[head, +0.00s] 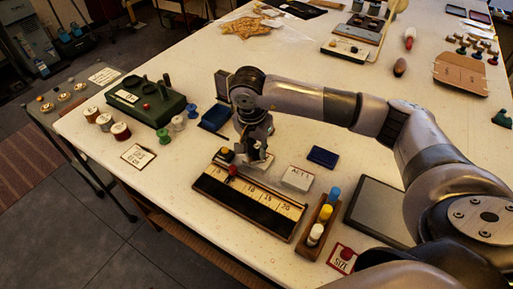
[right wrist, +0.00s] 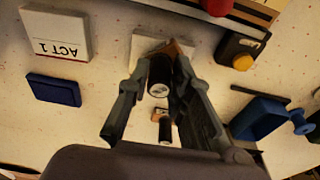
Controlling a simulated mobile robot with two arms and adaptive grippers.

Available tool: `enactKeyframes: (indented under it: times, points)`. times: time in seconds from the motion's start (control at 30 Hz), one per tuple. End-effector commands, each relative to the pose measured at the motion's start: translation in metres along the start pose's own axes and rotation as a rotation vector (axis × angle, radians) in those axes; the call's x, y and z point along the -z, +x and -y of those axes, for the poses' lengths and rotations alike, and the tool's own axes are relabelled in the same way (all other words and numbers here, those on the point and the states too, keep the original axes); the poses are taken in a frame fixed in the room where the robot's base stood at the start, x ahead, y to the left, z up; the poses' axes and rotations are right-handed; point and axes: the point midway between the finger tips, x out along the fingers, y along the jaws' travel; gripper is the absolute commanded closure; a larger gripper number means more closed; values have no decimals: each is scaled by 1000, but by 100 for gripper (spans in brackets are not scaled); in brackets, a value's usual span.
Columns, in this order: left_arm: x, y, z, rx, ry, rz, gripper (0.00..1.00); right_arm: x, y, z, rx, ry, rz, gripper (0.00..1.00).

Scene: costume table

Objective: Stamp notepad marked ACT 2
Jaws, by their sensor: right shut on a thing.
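My right gripper (head: 257,158) is low over the table, beside the ruler tray. In the right wrist view, the gripper (right wrist: 160,74) is shut on a dark round stamp handle (right wrist: 159,88) with a brown base partly hidden beyond it. A blank-looking white pad (right wrist: 146,45) lies under the stamp; its marking is hidden, and I cannot tell whether the stamp touches it. A white notepad marked ACT 1 (head: 298,178) lies to its right in the head view; it also shows in the right wrist view (right wrist: 55,35). My left gripper is not in view.
A dark blue pad (head: 323,157) lies behind the ACT 1 notepad. The ruler tray (head: 245,207) with a red knob and a rack of coloured bottles (head: 317,222) stand in front. A blue open box (head: 215,117) and spools (head: 163,135) are at left.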

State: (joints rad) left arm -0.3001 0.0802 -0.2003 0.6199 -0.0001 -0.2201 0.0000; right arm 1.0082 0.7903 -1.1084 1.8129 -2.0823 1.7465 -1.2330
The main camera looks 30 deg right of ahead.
Motion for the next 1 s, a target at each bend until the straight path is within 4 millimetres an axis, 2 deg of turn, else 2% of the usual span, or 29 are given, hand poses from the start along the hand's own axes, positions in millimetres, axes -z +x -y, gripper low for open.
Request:
enactKeyframes:
  times: [0.57,1.0]
  points:
    - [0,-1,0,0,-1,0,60,-1,1,-2,-6,-2,3,98]
    - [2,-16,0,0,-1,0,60,5,-34,0,-2,0,1,98]
